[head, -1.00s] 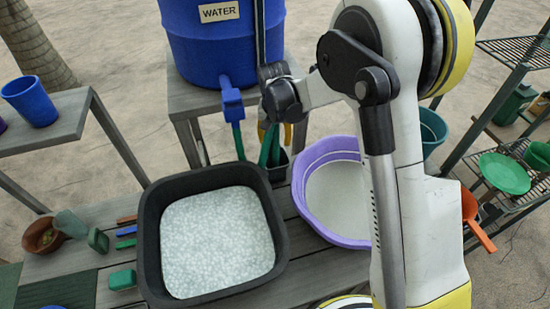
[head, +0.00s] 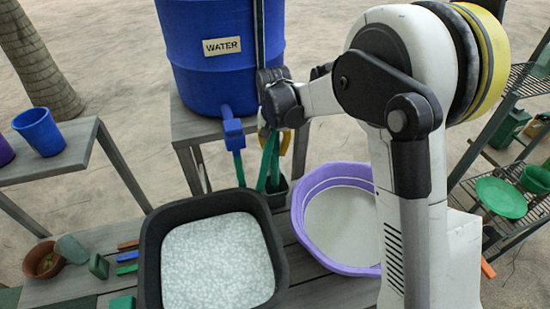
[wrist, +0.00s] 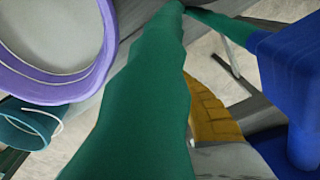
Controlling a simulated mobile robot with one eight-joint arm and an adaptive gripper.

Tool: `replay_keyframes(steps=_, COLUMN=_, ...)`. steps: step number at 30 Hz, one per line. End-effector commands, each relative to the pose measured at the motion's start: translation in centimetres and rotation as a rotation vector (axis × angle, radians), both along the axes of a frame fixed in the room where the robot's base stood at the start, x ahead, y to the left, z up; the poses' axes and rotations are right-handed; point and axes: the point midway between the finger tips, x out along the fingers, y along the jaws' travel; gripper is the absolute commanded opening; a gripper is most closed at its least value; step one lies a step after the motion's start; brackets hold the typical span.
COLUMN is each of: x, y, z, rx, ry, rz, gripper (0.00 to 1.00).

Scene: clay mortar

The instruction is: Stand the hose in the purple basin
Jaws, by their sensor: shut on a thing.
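My gripper (head: 276,128) is shut on the green hose (head: 273,165) in front of the water barrel. The hose hangs below the gripper, with its lower part at a small dark pot (head: 279,196) between the grey tub and the purple basin. In the wrist view the hose (wrist: 140,110) fills the middle. The purple basin (head: 308,197) stands on the slatted table right of the hose, holding pale grey material; my arm hides its right side. The basin also shows at upper left in the wrist view (wrist: 95,75). The hose is outside the basin.
The blue water barrel (head: 190,75) stands behind, with a blue tap (head: 233,130) and green tubing close left of the gripper. A dark tub (head: 150,250) of pale material stands front left. Shelves (head: 510,120) stand at right.

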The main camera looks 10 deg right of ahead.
Motion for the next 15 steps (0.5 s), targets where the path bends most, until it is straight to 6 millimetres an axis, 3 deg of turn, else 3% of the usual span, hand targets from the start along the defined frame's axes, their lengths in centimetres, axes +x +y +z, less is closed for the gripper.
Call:
replay_keyframes(steps=1, x=0.0, y=0.0, z=1.1, rx=0.0, ry=0.0, rz=0.0, gripper=0.0)
replay_keyframes(steps=15, x=0.0, y=0.0, z=7.5, rx=0.0, ry=0.0, rz=0.0, gripper=0.0)
